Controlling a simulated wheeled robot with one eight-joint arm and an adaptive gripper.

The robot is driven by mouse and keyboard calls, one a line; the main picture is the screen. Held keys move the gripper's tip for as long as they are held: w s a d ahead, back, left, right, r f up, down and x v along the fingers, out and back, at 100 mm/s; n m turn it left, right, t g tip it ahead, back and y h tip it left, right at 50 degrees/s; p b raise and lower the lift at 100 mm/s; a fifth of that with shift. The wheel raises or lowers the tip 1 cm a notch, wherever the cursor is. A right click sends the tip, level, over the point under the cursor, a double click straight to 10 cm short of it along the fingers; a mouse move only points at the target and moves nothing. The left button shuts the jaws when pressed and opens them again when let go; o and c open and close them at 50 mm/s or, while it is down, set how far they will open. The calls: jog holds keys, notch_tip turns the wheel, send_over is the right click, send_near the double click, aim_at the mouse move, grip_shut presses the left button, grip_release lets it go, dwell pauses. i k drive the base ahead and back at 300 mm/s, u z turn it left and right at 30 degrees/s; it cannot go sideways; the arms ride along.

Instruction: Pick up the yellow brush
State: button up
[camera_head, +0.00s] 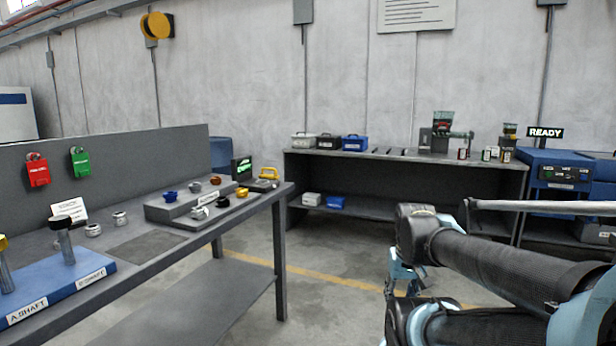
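I cannot pick out a clear brush shape. A small yellow object with a raised, handle-like top (269,173) sits at the far right end of the left bench; it is too small to tell what it is. A smaller yellow piece (242,192) lies on the grey stepped block in front of it. My arm reaches in from the lower right. The light blue part below its dark joint looks like my gripper (402,280), in front of the floor and well right of the bench. Its fingers are too unclear to tell whether they are open or shut.
The left bench (170,255) carries a grey stepped block (190,212) with small coloured parts, and a blue shaft stand (60,290). A back workbench (400,157) holds toolboxes and a machine. A blue cabinet (560,165) stands right. Open floor (320,260) lies between the benches.

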aim_at(271, 177)
jog(key=z, duration=0.15)
jog(key=i, duration=1.1)
jog(key=u, duration=0.4)
jog(key=i, duration=0.6)
jog(key=u, duration=0.4)
